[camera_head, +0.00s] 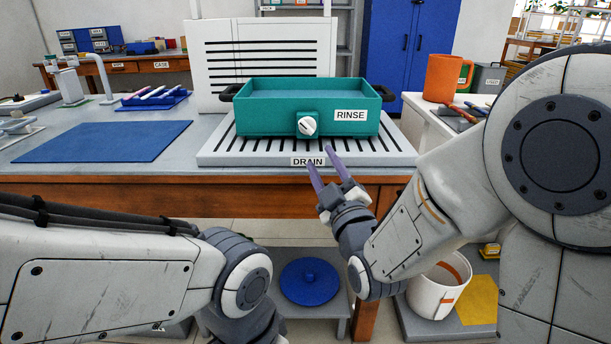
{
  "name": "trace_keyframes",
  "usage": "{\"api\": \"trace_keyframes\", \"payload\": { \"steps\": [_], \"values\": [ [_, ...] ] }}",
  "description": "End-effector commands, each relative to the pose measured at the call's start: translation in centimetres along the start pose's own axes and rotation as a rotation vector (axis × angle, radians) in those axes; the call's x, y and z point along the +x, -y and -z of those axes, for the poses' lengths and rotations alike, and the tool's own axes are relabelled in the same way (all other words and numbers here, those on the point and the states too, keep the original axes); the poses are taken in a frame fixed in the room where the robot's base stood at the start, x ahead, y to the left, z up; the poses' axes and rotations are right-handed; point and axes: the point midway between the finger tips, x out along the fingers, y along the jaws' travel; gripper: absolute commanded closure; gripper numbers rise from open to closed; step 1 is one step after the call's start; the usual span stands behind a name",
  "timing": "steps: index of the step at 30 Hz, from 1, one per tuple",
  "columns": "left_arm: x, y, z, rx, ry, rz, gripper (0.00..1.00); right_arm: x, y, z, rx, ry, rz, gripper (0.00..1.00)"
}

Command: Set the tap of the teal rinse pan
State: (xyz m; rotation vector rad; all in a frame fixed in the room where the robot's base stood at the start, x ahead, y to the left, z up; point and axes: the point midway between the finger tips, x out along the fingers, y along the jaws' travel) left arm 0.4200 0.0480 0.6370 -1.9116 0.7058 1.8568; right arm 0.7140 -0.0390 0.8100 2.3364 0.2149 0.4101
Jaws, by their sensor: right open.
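The teal rinse pan (265,121) sits on a white slatted drain board (216,152) on the bench, with a RINSE label on its front. Its tap (307,126) is a round white knob with a dark slot line, set in a teal block low on the front wall. My right gripper (322,164) is open and empty, with two purple fingers pointing up toward the pan's front. It is just in front of the board's DRAIN label, below the tap and apart from it. My left arm comes in at the lower left, and its gripper is out of view.
A blue mat (103,141) lies left of the board. A white slotted panel (262,52) stands behind the pan. An orange mug (442,78) stands on a side table at right. A white bucket (436,290) and a blue lid (310,282) are below bench height.

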Motion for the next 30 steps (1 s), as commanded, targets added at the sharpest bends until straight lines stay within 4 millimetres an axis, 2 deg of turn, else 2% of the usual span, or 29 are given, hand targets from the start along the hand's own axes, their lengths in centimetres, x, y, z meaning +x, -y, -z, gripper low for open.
{"api": "trace_keyframes", "payload": {
  "steps": [1,7,21,25,30],
  "values": [
    [1.0,0.1,0.0,0.000,-0.001,0.000,0.40,-0.2,0.4,-0.7,-0.010,-0.009,-0.018,0.54],
    [1.1,0.1,0.0,0.000,-0.001,0.000,0.40,0.8,0.2,-0.2,-0.022,-0.029,-0.036,0.54],
    [1.8,0.1,-0.1,0.000,-0.001,0.000,0.40,8.9,0.5,0.4,-0.018,-0.034,-0.029,0.54],
    [1.9,0.1,-0.1,0.000,-0.001,0.000,0.40,10.0,0.3,0.4,-0.019,-0.033,-0.029,0.54],
    [1.9,0.1,-0.1,0.000,0.000,0.000,0.40,10.5,0.2,0.3,-0.019,-0.031,-0.029,0.54]
  ]
}}
